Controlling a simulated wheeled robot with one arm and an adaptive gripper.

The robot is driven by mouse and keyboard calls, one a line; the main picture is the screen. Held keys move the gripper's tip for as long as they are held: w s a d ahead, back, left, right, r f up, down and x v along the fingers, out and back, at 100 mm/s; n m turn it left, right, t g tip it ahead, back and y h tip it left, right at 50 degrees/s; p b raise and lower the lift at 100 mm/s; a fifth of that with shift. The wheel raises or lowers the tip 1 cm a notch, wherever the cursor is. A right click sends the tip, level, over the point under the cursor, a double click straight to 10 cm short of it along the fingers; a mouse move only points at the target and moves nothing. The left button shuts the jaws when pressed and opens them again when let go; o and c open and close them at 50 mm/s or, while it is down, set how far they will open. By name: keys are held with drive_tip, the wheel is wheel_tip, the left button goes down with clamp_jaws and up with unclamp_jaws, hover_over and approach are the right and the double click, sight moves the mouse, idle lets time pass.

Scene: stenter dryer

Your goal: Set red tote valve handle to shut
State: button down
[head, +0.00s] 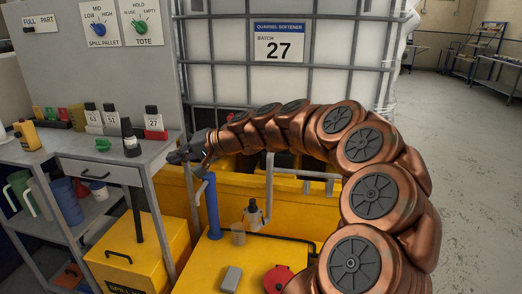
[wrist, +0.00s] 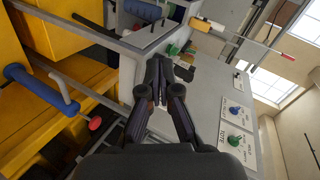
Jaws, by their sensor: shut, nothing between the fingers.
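The tote (head: 230,60) is a white tank in a grey cage behind a yellow spill pallet (head: 182,195). My gripper (head: 178,157) is shut and empty, left of the tote, at the right edge of the grey bench. In the wrist view my gripper's fingers (wrist: 158,65) are together, pointing at the bench. A small red round object (wrist: 95,123) shows left of the fingers; I cannot tell what it is.
The bench (head: 60,158) holds several bottles and a green item (head: 103,145). A sign with a green knob (head: 142,28) hangs on the panel above. A blue upright pipe (head: 212,208) stands close below my gripper. A red lid (head: 278,279) lies in front. Open floor is at right.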

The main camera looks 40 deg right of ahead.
drive_tip(key=w+d+f+m+t+h+b, duration=0.1)
drive_tip(key=d+f+m+t+h, duration=0.15)
drive_tip(key=d, duration=0.65)
drive_tip(key=w+d+f+m+t+h+b, duration=0.1)
drive_tip(key=d+m, duration=0.2)
drive_tip(key=d, duration=0.5)
drive_tip(key=s+d+f+m+t+h, duration=0.1)
drive_tip(key=s+d+f+m+h, duration=0.2)
drive_tip(key=d, duration=0.8)
drive_tip(key=s+d+f+m+h, duration=0.2)
drive_tip(key=d+f+m+h, duration=0.15)
drive_tip(key=d, duration=0.65)
drive_tip(key=x, duration=1.3)
drive_tip(key=shift+w+f, duration=0.2)
drive_tip(key=shift+f, duration=0.05)
drive_tip(key=shift+w, duration=0.1)
drive_tip(key=shift+w+h+b, duration=0.15)
drive_tip(key=shift+h+b, duration=0.15)
drive_tip(key=shift+b, duration=0.25)
